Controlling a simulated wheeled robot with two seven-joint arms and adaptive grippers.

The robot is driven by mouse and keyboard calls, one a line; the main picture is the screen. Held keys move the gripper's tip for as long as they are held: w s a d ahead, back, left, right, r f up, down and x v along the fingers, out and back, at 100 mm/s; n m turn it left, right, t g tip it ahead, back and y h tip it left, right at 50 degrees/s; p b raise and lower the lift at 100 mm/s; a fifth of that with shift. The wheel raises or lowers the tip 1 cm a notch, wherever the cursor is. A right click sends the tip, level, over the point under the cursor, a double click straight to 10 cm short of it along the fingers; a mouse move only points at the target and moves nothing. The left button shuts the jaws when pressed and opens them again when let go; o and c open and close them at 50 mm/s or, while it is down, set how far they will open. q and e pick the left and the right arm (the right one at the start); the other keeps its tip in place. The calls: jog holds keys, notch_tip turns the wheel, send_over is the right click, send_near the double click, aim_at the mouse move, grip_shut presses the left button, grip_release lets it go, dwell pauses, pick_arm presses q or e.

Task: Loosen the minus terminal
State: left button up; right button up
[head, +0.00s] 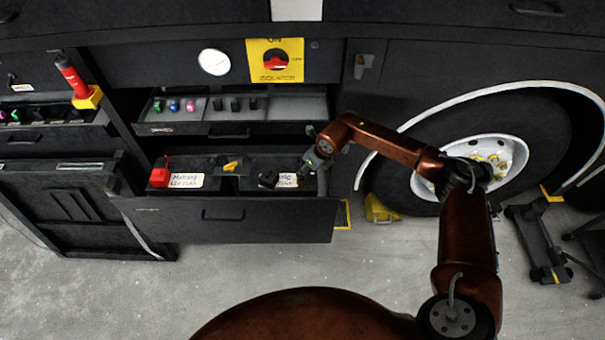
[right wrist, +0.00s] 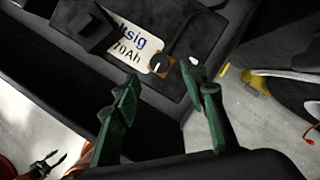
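A battery sits in the open drawer (head: 160,218); its white label (right wrist: 127,37) reads partly "ltsig 70Ah" in the right wrist view. At the label's end is a round black knob with a white mark (right wrist: 160,64) on a tan base, which looks like the minus terminal. A raised black cover (right wrist: 93,29) stands by the label. My right gripper (right wrist: 167,88) is open and empty, its two dark green fingers apart just short of the knob. In the head view it is small and dark at the drawer's right end. My left gripper (right wrist: 48,164) seems to show, fingers apart, low in the wrist view.
A red cover (head: 160,172) and a yellow piece (head: 231,166) are in the same drawer. A shallow drawer (head: 185,128) above it is also open. The wheel (head: 485,160), a yellow chock (head: 379,209) and a jack (head: 538,243) are to the right. The floor in front is clear.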

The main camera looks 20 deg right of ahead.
jog(key=x, duration=0.5)
jog(key=shift+w+a+f+b, duration=0.1)
jog(key=shift+f+b, duration=0.2)
jog(key=shift+f, duration=0.05)
jog(key=shift+c, duration=0.3)
grip_shut()
